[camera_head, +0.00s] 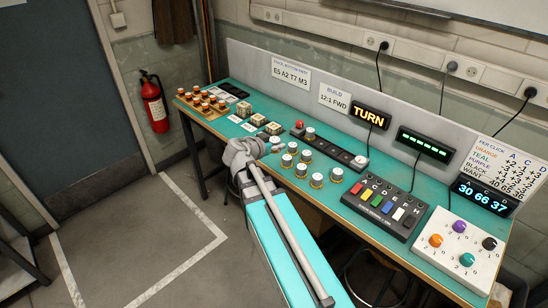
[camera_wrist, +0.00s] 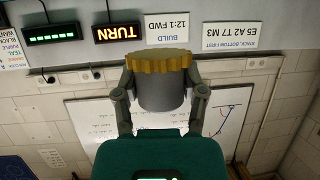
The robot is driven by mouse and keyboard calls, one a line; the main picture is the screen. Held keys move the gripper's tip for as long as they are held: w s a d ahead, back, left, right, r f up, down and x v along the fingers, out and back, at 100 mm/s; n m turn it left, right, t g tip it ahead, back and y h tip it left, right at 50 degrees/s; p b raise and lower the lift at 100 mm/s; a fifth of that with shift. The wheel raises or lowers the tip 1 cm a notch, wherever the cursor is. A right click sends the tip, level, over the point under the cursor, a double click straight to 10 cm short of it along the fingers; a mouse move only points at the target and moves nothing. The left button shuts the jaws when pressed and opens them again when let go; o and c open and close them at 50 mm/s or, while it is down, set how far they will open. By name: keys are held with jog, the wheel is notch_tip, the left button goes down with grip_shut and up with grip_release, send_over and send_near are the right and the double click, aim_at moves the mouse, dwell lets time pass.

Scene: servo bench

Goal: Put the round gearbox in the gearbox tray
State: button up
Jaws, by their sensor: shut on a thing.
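My gripper (camera_wrist: 160,92) is shut on a round part, seemingly the round gearbox (camera_wrist: 162,92), with a smooth grey body and a toothed gold rim. In the wrist view it sits between the two fingers, its gold rim away from my palm. In the head view my gripper (camera_head: 270,146) is over the bench, left of several similar round silver-and-gold parts (camera_head: 301,170). The held part is small and partly hidden there. A long dark tray (camera_head: 335,149) lies behind them, with a round part (camera_head: 310,133) near its left end. I cannot tell which holder is the gearbox tray.
Square gearboxes (camera_head: 258,120) stand left of my gripper, with white labels (camera_head: 234,118) in front. Farther left are a rack of orange-topped parts (camera_head: 196,101) and dark holders (camera_head: 233,90). A coloured-key box (camera_head: 384,206) and a knob box (camera_head: 458,248) are at the right.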

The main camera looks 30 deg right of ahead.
jog(key=shift+f, duration=0.1)
notch_tip(320, 180, down, 2)
jog(key=b, duration=0.2)
jog(key=shift+d+f+b, duration=0.15)
jog(key=shift+f+b, duration=0.1)
jog(key=shift+b, duration=0.1)
jog(key=shift+w, duration=0.1)
jog(key=w+d+f+b, duration=0.1)
jog(key=w+f+b, duration=0.1)
jog(key=w, duration=0.1)
jog(key=w+d+f+b, duration=0.2)
jog(key=w+f+b, duration=0.1)
jog(key=w, duration=0.1)
jog(key=w+d+f+b, duration=0.1)
jog(key=w+f+b, duration=0.2)
jog(key=w, duration=0.1)
jog(key=shift+d, duration=0.4)
jog(key=shift+w+d+f+b, duration=0.2)
jog(key=shift+w+f+b, duration=0.25)
jog(key=shift+f, duration=0.05)
